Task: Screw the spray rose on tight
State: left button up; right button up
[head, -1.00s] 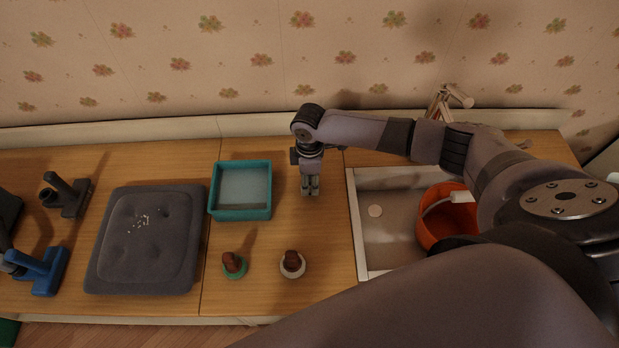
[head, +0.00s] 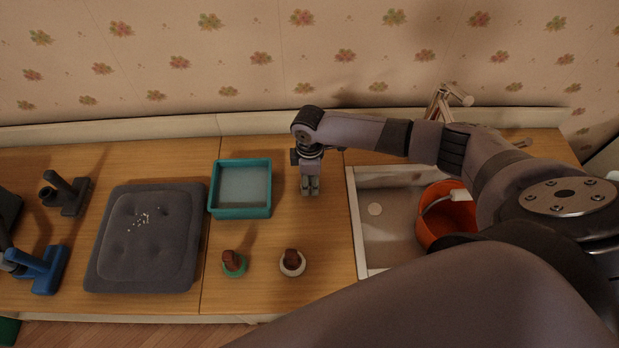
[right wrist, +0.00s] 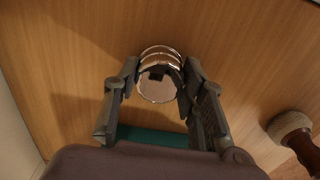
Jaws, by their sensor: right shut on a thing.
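My right gripper (head: 310,190) reaches down over the wooden counter, between the teal tray and the sink. In the right wrist view its fingers (right wrist: 158,85) are shut on a small shiny round metal piece with rings, apparently the spray rose (right wrist: 157,88). The fingers hide its sides, and in the head view they cover it. I cannot tell whether it touches anything below. A tap (head: 450,98) stands behind the sink, partly hidden by my right arm. My left gripper is not in view.
The teal tray (head: 241,214) lies left of the gripper. Two brown-handled pieces, one with a green base (head: 234,264) and one with a white base (head: 292,263), stand in front. The sink (head: 352,230) holds an orange vessel (head: 432,232). A grey cushion (head: 105,270) lies left.

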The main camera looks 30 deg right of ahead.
jog(key=o, duration=1.2)
jog(key=shift+o, duration=0.3)
jog(key=o, duration=0.4)
jog(key=shift+c, duration=0.2)
jog(key=shift+o, duration=0.3)
jog(key=o, duration=0.3)
jog(key=shift+o, duration=0.8)
